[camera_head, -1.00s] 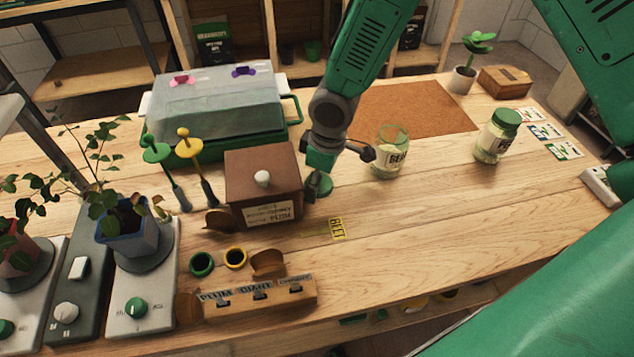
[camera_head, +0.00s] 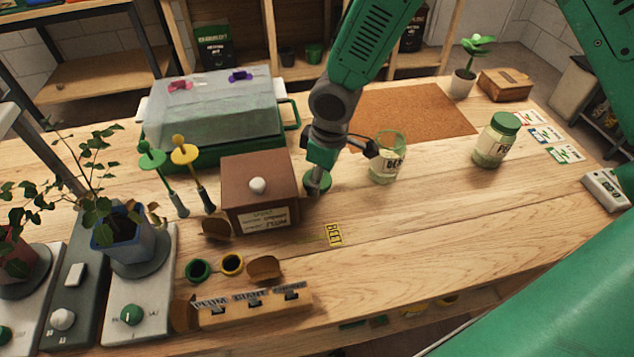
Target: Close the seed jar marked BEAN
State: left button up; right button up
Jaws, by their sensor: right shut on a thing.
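The open glass seed jar (camera_head: 384,172) stands upright on the bench, its label partly readable as "BEA". No lid is on it. My right gripper (camera_head: 320,170) is left of the jar, beside the brown box, and is shut on a green lid (camera_head: 318,183). The lid is partly hidden by the gripper, and its exact height above the bench is hard to tell. A dark part of my gripper side reaches close to the jar's left rim; I cannot tell whether it touches. My left gripper is not in view.
A second jar (camera_head: 496,140) with a green lid stands to the right. A brown box (camera_head: 259,186) with a white knob is close left of the gripper. A cork mat (camera_head: 420,108) lies behind the jar. A yellow BEET card (camera_head: 334,235) lies in front; the bench around it is clear.

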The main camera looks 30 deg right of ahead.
pick_arm(q)
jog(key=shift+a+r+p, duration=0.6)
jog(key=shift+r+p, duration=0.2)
jog(key=shift+p, duration=0.1)
pick_arm(e)
notch_tip(320, 180, up, 16)
jog(key=a, duration=0.1)
jog(key=shift+a+f, duration=0.15)
jog(key=shift+a, duration=0.1)
